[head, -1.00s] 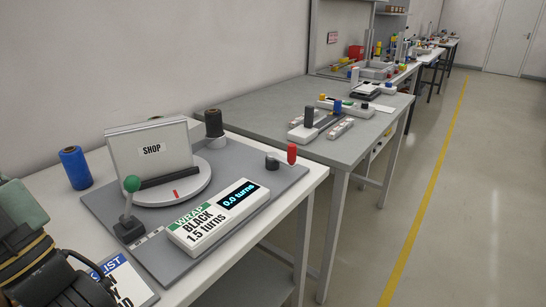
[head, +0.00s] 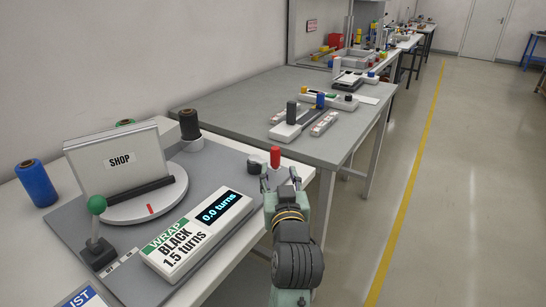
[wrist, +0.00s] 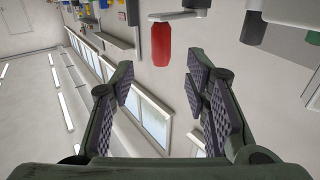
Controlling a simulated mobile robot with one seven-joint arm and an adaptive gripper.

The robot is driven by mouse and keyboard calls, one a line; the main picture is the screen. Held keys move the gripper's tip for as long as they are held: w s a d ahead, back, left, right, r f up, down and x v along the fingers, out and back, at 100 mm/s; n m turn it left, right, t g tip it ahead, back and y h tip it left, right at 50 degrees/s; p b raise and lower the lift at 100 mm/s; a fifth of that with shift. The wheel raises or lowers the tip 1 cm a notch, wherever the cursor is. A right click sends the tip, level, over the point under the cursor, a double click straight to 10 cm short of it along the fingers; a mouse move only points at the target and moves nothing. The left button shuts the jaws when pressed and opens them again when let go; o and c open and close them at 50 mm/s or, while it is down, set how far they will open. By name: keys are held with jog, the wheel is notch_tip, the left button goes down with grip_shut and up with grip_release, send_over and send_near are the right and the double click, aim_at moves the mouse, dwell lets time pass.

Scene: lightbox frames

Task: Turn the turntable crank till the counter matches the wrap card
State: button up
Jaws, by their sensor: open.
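The turntable (head: 120,208) carries a white box-like sign reading SHOP (head: 120,160), with a red mark at its front edge. The wrap card (head: 176,243) reads BLACK, 1.5 turns. The counter (head: 217,206) beside it reads 0.0 turns. The crank's red handle (head: 275,156) stands upright at the board's right end, by a dark hub (head: 255,164). My gripper (head: 281,178) is open and empty, just in front of the red handle. In the wrist view the red handle (wrist: 161,45) shows ahead between the spread fingers (wrist: 160,92), apart from both.
A green-knobbed lever (head: 97,206) stands at the board's left front. A black spool (head: 189,125) and a blue spool (head: 36,184) stand behind and left. A grey table (head: 250,101) with other devices lies beyond. Open floor is to the right.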

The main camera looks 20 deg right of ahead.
aim_at(276, 158)
jog(key=p+x, duration=0.2)
jog(key=x, duration=0.7)
jog(key=shift+w, duration=0.1)
jog(key=shift+c, duration=0.3)
grip_shut()
dwell(0.3)
